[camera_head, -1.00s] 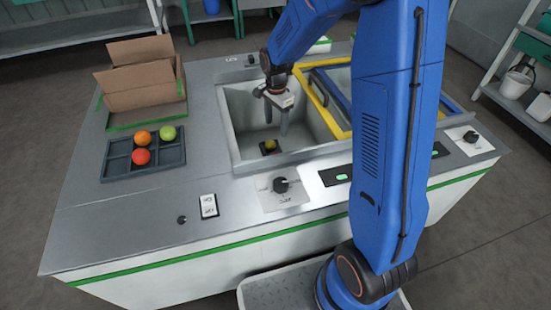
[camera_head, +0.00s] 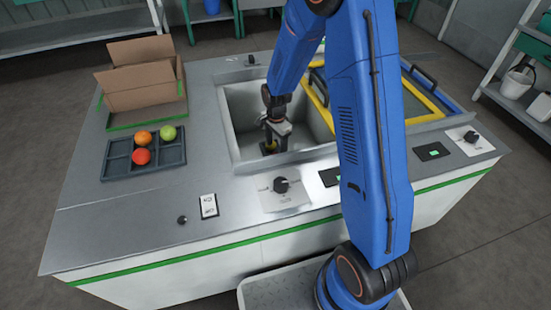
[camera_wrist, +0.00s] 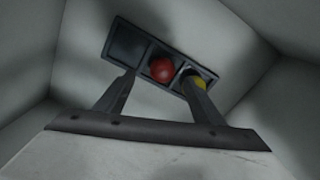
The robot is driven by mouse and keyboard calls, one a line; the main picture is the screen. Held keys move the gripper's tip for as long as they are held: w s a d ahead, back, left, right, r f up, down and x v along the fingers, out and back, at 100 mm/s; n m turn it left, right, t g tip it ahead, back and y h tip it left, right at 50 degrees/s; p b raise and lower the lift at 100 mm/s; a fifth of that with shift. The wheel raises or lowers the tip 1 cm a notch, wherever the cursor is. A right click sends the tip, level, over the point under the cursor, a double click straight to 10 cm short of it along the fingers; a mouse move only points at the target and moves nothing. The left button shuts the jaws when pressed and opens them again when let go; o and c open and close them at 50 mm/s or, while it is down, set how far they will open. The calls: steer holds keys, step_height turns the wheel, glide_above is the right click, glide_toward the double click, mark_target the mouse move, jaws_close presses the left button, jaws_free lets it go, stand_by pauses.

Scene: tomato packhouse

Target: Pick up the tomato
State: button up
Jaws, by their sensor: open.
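In the wrist view a red tomato (camera_wrist: 162,69) sits in the middle cell of a small dark three-cell tray (camera_wrist: 117,66). A yellow tomato (camera_wrist: 198,80) is in the right cell, partly hidden by a finger; the left cell is empty. My gripper (camera_wrist: 160,76) is open, with the red tomato showing between its fingertips; contact cannot be told. In the head view my gripper (camera_head: 270,146) points down inside the grey sunken basin (camera_head: 239,108). Some yellow shows at its fingers; the red tomato there is hidden.
A dark tray (camera_head: 117,167) on the counter holds an orange tomato (camera_head: 142,138), a red one (camera_head: 141,156) and a green one (camera_head: 168,133). An open cardboard box (camera_head: 140,90) stands behind it. The basin walls surround my gripper; a yellow frame (camera_head: 319,106) lies to its right.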

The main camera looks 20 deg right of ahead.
steer(key=f, duration=0.5)
steer(key=shift+w, duration=0.2)
steer(key=shift+r, duration=0.1)
steer(key=shift+c, duration=0.2)
steer(key=c, duration=0.8)
steer(key=shift+r, duration=0.1)
